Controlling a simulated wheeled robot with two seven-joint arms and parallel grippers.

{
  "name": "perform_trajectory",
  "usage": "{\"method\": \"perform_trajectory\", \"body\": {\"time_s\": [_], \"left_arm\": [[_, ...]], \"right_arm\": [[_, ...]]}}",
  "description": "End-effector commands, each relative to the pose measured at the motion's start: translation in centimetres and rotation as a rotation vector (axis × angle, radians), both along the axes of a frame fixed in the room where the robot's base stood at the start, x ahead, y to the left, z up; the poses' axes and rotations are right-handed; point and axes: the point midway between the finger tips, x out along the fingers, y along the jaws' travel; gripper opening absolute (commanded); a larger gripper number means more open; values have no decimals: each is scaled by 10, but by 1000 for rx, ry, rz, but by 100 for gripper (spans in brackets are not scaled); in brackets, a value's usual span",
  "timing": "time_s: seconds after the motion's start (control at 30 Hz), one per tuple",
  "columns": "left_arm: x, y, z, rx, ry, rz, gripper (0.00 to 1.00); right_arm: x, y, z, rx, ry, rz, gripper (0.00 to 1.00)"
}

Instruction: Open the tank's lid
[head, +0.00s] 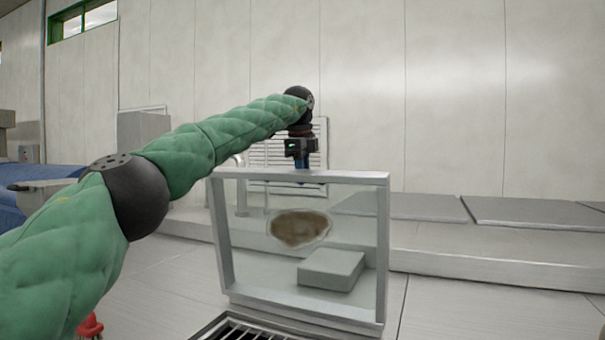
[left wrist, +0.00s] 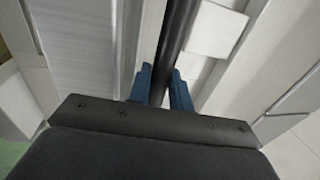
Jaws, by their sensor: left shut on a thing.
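The tank's lid (head: 224,240) is a pale-framed clear panel in the middle of the head view. It stands raised, close to upright, above the tank's dark slatted opening (head: 243,331) at the bottom edge. My left gripper (head: 303,163) is at the middle of the lid's top edge. In the left wrist view its blue fingers (left wrist: 162,88) are shut around a dark round bar (left wrist: 178,35). The head view hides the exact grip behind the gripper body. Most of the tank is below the picture. My right gripper is not in view.
A brown oval patch (head: 299,228) and a grey block (head: 331,269) show at the pane; whether on or behind it I cannot tell. A low ledge with grey slabs (head: 530,214) runs along the back wall. Pale floor at right is clear.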

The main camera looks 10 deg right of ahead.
Motion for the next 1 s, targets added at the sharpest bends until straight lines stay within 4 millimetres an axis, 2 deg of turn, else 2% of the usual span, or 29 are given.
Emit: {"method": "perform_trajectory", "body": {"time_s": [0.07,0.1,0.2,0.57,0.73,1.0], "left_arm": [[0,-2,-3,-1,2,-2,0],[0,-2,-2,-1,2,-2,27],[0,-1,-2,0,1,-1,42],[-1,0,3,-1,-1,0,42],[-3,0,18,-1,-2,1,42],[-8,3,53,0,0,0,42]], "right_arm": [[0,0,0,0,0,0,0],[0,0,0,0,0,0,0],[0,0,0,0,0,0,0],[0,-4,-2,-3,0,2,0],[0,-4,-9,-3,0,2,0],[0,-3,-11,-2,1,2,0]]}}
